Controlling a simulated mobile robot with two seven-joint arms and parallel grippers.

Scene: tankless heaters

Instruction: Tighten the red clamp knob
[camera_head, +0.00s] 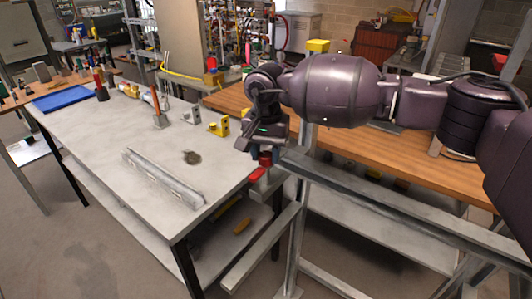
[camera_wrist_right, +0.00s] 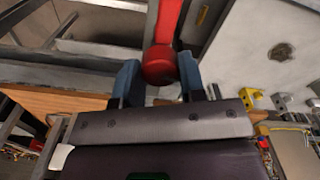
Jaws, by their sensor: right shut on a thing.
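The red clamp knob (camera_head: 265,159) is at the right end of the grey metal table, beside the metal frame. In the right wrist view the knob (camera_wrist_right: 160,68) is a rounded red piece between the two blue-grey fingers, with a red bar running away behind it. My right gripper (camera_head: 262,156) reaches down from above and is shut on the knob. Its fingers (camera_wrist_right: 159,75) stand on either side of the knob. Part of the knob is hidden by the gripper in the head view. A red piece (camera_head: 257,174) shows just below. My left gripper is not in view.
The grey table (camera_head: 120,140) carries a metal angle bar (camera_head: 160,177), a dark round piece (camera_head: 192,157), yellow blocks (camera_head: 219,126) and a blue mat (camera_head: 62,101). A metal rail (camera_head: 400,207) runs close to the right of the gripper. A wooden bench (camera_head: 440,170) stands behind it.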

